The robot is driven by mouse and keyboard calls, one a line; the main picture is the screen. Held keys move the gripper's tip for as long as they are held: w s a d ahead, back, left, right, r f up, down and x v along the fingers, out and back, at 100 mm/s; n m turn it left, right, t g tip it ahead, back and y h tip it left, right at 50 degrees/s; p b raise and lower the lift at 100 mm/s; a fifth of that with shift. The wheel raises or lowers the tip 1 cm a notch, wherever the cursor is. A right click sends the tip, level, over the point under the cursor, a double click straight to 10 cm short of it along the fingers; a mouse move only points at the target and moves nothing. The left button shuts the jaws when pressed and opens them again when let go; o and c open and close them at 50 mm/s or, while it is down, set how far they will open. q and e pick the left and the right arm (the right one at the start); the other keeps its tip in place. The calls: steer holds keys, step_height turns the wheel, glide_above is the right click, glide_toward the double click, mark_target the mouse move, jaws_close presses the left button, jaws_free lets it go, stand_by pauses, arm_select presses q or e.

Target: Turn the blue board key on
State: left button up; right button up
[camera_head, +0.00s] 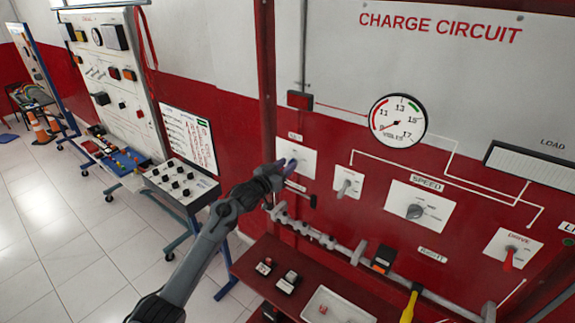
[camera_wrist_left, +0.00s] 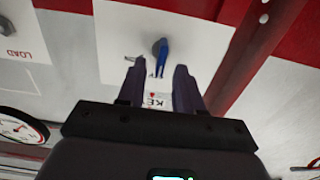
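The blue key (camera_wrist_left: 161,58) sits in a round lock on a white plate (camera_wrist_left: 118,35) of the red and white charge circuit board. My left gripper (camera_wrist_left: 159,66) is open, with one dark finger on each side of the key's lower end. No contact between the fingers and the key shows. In the head view the left gripper (camera_head: 284,167) is at the white key plate (camera_head: 305,158), and it partly hides the key area. My right gripper is in neither view.
Right of the key plate are a small switch (camera_head: 347,184), the speed knob (camera_head: 415,211) and the red drive lever (camera_head: 508,255). A voltmeter (camera_head: 397,121) is above. A horizontal rail (camera_head: 343,251) and a dark red shelf (camera_head: 262,250) are below.

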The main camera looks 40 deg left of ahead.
arm_select(q)
steer(key=shift+w, duration=0.7)
steer(key=shift+c, duration=0.3)
jaws_close()
